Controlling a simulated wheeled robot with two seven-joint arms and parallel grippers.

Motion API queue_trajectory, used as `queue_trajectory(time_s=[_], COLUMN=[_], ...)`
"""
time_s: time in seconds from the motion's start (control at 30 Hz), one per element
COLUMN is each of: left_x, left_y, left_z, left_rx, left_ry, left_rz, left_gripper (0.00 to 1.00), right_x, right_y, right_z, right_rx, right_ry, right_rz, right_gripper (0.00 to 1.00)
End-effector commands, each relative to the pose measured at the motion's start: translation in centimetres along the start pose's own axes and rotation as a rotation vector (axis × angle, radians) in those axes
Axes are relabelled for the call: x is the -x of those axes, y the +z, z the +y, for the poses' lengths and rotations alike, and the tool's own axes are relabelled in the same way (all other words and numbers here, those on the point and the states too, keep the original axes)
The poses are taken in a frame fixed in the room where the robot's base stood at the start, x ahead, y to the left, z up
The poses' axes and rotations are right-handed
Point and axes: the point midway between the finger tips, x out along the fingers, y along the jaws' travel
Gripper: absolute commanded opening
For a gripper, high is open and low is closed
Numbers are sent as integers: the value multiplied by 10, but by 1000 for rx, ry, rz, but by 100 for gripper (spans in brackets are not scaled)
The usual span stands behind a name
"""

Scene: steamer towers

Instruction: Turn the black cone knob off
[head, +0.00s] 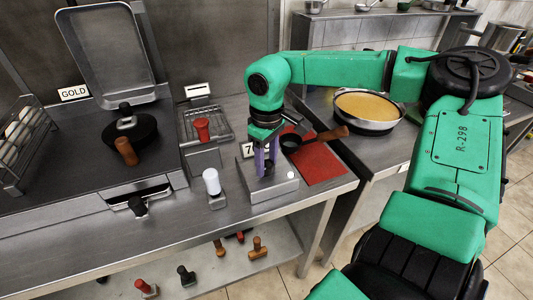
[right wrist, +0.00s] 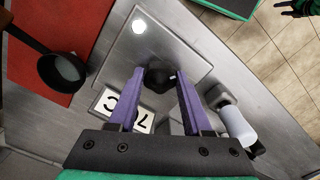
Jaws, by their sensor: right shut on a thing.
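My right gripper (right wrist: 161,74) points down over a grey metal box with its two purple fingers. Between the fingertips is a dark black knob (right wrist: 159,76), standing on the box top; the fingers are shut on it. In the head view the right gripper (head: 266,168) sits over the same metal box (head: 273,196), and the fingers largely hide the knob. A small round white light (right wrist: 139,27) shows bright on the box top; it also shows in the head view (head: 291,174). The knob's exact turn angle cannot be told.

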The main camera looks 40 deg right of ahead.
Motion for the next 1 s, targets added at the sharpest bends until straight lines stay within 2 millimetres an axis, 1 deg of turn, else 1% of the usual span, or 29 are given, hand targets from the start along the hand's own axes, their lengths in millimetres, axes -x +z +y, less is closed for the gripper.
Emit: queue_trajectory(time_s=[0.03,0.77,0.8,0.83,1.0], left_x=[-1,-1,-1,-1,-1], left_y=[0,0,0,0,0], left_z=[0,0,0,0,0], left_rx=[0,0,0,0,0], left_ry=[0,0,0,0,-1], left_rz=[0,0,1,1,1], left_gripper=[69,69,69,69,69], right_x=[-4,-6,-6,-6,-4], right_y=[2,4,4,4,2], right_z=[-1,-1,-1,-1,-1], right_rx=[1,-2,-2,-2,-3], right_ry=[-2,-4,-4,-4,-2], right_rz=[-11,-17,-17,-17,-11], right_gripper=[0,0,57,67,67])
